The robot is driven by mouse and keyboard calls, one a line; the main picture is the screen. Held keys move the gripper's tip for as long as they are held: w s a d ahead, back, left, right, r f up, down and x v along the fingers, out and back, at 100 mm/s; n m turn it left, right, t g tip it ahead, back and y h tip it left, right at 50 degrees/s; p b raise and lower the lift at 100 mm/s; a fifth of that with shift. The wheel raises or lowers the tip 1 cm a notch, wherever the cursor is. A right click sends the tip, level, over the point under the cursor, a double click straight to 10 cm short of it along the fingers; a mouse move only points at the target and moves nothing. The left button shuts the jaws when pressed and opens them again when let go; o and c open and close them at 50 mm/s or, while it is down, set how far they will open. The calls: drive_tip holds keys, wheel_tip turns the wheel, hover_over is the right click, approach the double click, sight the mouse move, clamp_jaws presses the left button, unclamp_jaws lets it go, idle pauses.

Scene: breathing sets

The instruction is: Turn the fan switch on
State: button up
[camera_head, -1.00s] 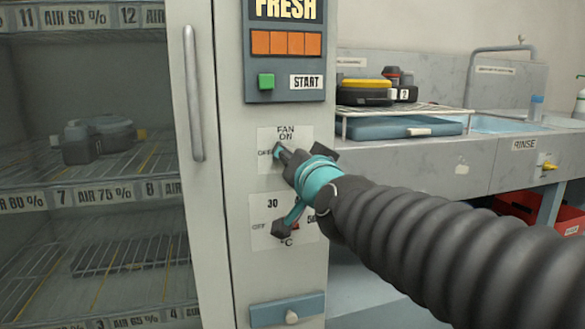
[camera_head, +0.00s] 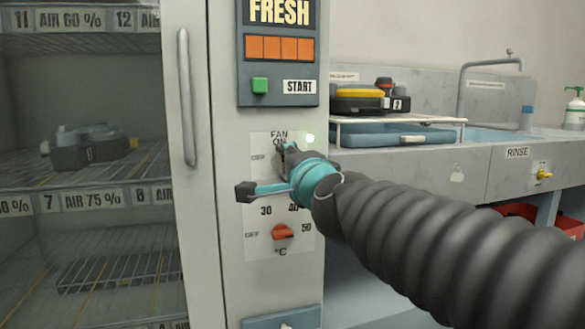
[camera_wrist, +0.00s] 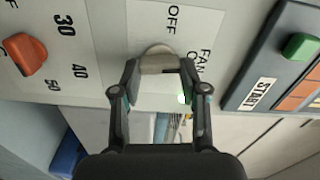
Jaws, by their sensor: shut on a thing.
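The fan switch is a pale knob (camera_wrist: 158,60) on a white plate (camera_head: 262,143) printed FAN, ON and OFF. In the wrist view its handle lies between my two fingertips, with one end toward the FAN ON print. My gripper (camera_wrist: 160,69) is shut on this knob. In the head view my gripper (camera_head: 284,153) reaches the plate from the right and hides most of the knob.
Below is a red temperature knob (camera_head: 283,232) with a dial. Above are a green START button (camera_head: 260,85) and orange display. A glass-door cabinet with a long handle (camera_head: 186,100) stands left. A sink counter (camera_head: 440,170) is at right.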

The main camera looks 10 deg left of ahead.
drive_tip(key=shift+f+m, duration=0.1)
drive_tip(key=shift+m, duration=0.7)
drive_tip(key=o, duration=1.1)
drive_tip(key=shift+o, duration=0.2)
drive_tip(key=v, duration=1.2)
